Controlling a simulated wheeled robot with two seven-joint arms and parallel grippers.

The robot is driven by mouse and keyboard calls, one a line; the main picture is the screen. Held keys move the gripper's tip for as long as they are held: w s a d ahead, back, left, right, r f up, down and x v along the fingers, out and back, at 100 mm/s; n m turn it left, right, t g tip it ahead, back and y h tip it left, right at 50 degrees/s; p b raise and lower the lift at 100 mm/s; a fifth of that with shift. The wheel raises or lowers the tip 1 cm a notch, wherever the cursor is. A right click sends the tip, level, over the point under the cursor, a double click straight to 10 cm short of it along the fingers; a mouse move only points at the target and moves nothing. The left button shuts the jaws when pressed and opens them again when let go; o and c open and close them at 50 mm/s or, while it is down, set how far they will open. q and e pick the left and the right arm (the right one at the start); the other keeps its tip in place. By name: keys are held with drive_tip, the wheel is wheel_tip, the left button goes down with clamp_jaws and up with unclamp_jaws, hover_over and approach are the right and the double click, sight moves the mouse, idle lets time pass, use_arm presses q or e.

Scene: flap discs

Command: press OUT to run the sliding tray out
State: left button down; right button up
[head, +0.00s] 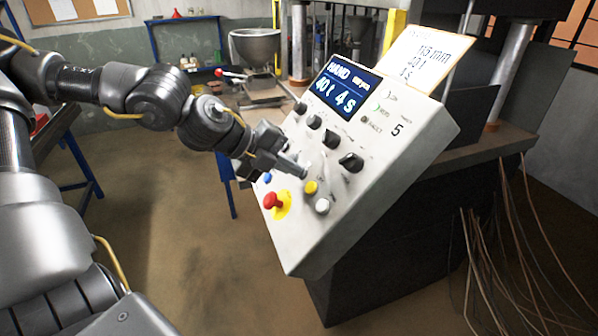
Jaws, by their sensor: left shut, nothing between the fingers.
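The control panel (395,150) is a tilted pale box with a blue display (347,88) that reads HAND, 40 t, 4 s. It carries several black knobs, a blue button (267,178), a yellow button (311,187), a white button (322,206) and a red mushroom button (272,201) on a yellow base. The button labels are too small to read, so I cannot tell which is OUT. My left gripper (303,172) is shut and empty, its tips close over the panel just above the yellow button. Whether it touches the panel is unclear. My right gripper is not in view.
A paper card (425,55) stands at the panel's top edge. A dark press with steel columns (510,75) is behind it. Loose cables (500,260) hang at right. A metal hopper (256,48) and a blue-legged bench stand behind.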

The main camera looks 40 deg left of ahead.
use_arm(q)
drive_tip(key=shift+f+b, duration=0.1)
drive_tip(key=shift+b, duration=0.2)
idle(0.5)
drive_tip(key=shift+s+a+r+p, duration=0.15)
drive_tip(key=shift+s+r+p, duration=0.1)
drive_tip(key=shift+r+p, duration=0.4)
drive_tip(key=p+v, duration=0.6)
drive_tip(key=p, duration=0.1)
drive_tip(key=shift+s+a, duration=0.2)
drive_tip(key=shift+s, duration=0.1)
